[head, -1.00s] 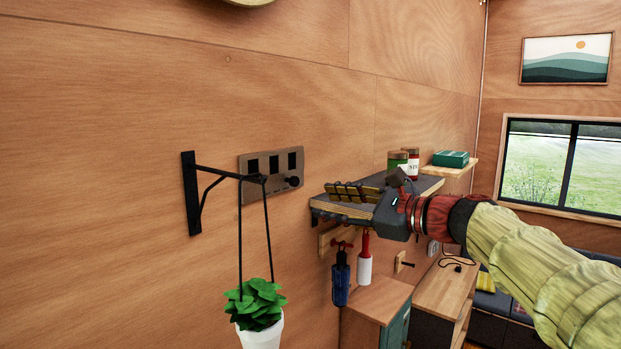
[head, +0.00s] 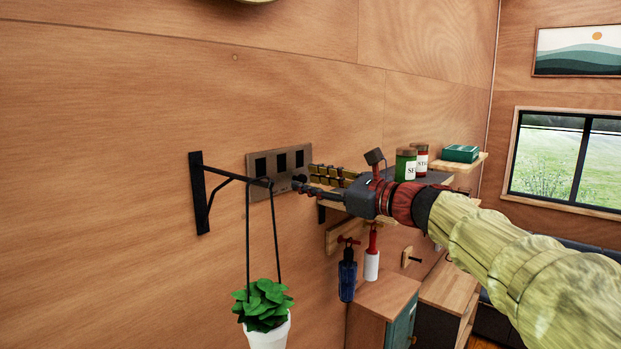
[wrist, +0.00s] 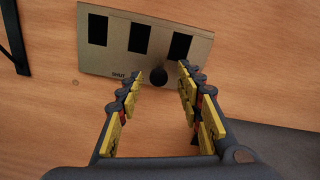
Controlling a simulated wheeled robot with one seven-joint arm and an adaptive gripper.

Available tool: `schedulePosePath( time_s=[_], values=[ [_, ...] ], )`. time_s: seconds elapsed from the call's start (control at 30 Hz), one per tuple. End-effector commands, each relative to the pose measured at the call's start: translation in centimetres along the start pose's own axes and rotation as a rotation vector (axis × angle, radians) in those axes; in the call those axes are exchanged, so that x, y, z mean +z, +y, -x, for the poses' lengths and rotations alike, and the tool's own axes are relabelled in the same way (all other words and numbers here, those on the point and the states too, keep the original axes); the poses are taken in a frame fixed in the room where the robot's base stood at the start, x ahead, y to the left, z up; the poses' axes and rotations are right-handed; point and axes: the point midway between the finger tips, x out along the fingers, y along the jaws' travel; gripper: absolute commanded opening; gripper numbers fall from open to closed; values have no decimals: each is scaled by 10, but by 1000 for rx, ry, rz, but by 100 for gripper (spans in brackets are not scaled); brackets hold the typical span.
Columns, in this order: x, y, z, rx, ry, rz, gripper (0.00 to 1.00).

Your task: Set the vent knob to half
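The vent panel (head: 280,168) is a flat metal plate on the wood wall with several dark slots; it also shows in the wrist view (wrist: 112,61). The vent knob (wrist: 158,77) is small, round and black, below the right-hand slot. A label reading "SHUT" is printed to its left in the wrist view. My gripper (wrist: 160,76) is open, its yellow-padded fingers pointing at the panel, with the knob showing between the fingertips. In the head view my gripper (head: 306,182) reaches the panel's right side and hides part of the knob. I cannot tell whether a finger touches it.
A black wall bracket (head: 200,194) holds a hanging plant (head: 265,305) just left of the panel. A shelf with a green jar (head: 405,165), a red jar (head: 421,158) and a green box (head: 460,153) is behind my arm. Tools hang below it.

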Motion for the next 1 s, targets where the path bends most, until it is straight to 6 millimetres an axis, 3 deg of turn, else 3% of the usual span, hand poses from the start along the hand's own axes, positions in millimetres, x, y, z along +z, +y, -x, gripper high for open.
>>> schedulePosePath(
  time_s=[0.33, 1.0],
  values=[
    [0, 0, -4, 0, 1, 0, 36],
    [0, 0, -4, 0, 1, 1, 0]
  ],
)
